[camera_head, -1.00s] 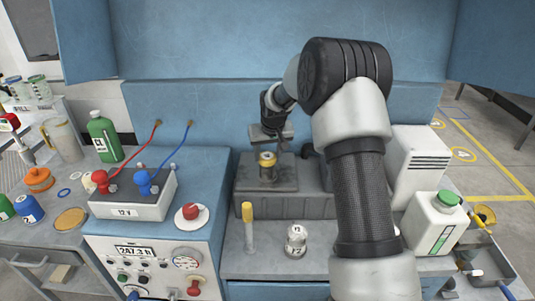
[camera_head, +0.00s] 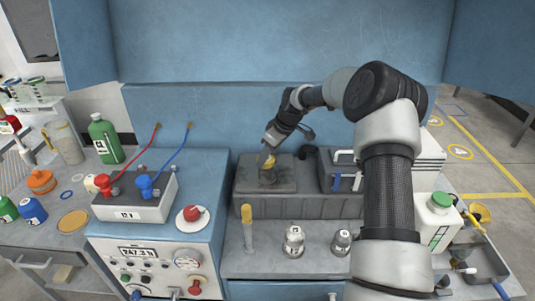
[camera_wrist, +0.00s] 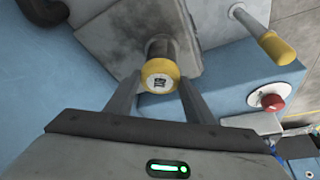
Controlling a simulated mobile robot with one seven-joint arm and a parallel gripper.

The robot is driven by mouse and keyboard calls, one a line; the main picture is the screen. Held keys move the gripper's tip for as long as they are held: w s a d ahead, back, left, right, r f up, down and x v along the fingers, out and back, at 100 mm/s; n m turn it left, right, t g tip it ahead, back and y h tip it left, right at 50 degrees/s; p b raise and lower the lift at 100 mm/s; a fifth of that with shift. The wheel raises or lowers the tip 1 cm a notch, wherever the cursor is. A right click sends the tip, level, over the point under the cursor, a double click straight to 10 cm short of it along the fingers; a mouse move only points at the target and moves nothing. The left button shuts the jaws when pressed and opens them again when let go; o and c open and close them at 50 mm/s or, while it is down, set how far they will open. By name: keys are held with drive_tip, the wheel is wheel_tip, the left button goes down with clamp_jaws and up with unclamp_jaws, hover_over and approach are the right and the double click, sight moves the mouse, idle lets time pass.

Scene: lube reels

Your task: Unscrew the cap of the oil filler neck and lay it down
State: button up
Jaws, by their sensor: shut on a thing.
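The oil filler neck (camera_head: 266,177) stands on the grey engine block in the middle of the head view. Its yellow cap (camera_wrist: 161,73) is at the top of the neck in the wrist view, with a dark label on its face. The cap also shows in the head view (camera_head: 269,160), partly covered by my gripper. My gripper (camera_wrist: 160,82) has one finger on each side of the cap and is shut on it. The neck (camera_wrist: 159,46) shows right behind the cap; I cannot tell whether the thread is still engaged.
A yellow-topped dipstick handle (camera_head: 246,212) stands in front of the block, and it is at the upper right in the wrist view (camera_wrist: 275,46). Small labelled canisters (camera_head: 293,242) stand on the front ledge. A battery box (camera_head: 132,198) is at left. Free ledge lies between dipstick and canisters.

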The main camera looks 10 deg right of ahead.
drive_tip(key=shift+s+f+n+g, duration=0.1)
drive_tip(key=shift+f+n+g, duration=0.2)
drive_tip(key=shift+n, duration=0.6)
drive_tip(key=n+g, duration=0.1)
drive_tip(key=n, duration=0.1)
drive_tip(key=n+y, duration=0.1)
drive_tip(key=n, duration=0.2)
drive_tip(key=shift+w+d+g+p, duration=0.1)
drive_tip(key=shift+w+g+p, duration=0.1)
drive_tip(key=shift+g+p, duration=0.2)
drive_tip(key=shift+r, duration=0.2)
